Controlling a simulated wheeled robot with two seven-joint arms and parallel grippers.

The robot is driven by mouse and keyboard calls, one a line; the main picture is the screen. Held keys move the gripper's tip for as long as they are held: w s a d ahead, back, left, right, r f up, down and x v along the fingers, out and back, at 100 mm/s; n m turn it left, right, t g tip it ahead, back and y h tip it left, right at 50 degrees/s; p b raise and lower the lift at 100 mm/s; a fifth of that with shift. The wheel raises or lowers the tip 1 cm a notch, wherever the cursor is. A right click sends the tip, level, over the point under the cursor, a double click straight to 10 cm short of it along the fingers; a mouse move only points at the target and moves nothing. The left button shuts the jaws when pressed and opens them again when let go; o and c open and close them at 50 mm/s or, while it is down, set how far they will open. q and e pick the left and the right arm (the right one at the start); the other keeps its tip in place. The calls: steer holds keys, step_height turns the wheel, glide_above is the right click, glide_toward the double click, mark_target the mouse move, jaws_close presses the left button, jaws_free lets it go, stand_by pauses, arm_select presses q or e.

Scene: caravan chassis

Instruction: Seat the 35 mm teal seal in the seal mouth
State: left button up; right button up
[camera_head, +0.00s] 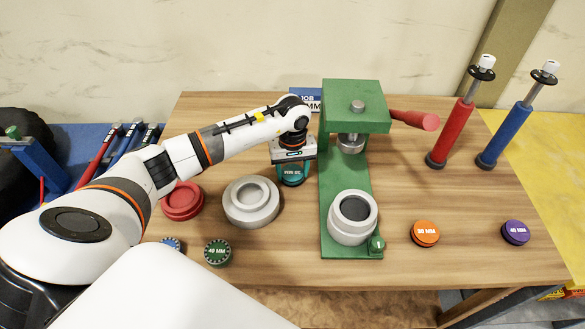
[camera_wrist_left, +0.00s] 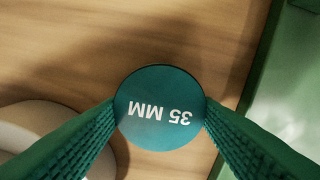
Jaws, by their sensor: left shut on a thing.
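My left gripper (camera_head: 292,168) is shut on the teal seal (camera_wrist_left: 158,85). In the left wrist view the seal is a round disc marked 35 MM, upside down in the picture, between the two ribbed green fingers. In the head view a teal patch shows under the gripper, above the table just left of the green press (camera_head: 328,235). A pale grey cup (camera_head: 350,234) with a dark round opening stands on the press base and looks like the seal mouth. The held seal is apart from it, behind and to its left. My right gripper is not in view.
A grey stepped ring (camera_head: 250,216) and a red dish (camera_head: 181,205) stand left of the press. Green (camera_head: 217,252), orange (camera_head: 425,233) and purple (camera_head: 515,232) discs lie near the front. The press's red handle (camera_head: 414,120) sticks out right. Red and blue pumps stand back right.

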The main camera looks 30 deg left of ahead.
arm_select(q)
steer(key=shift+f, duration=0.15)
steer(key=o, duration=1)
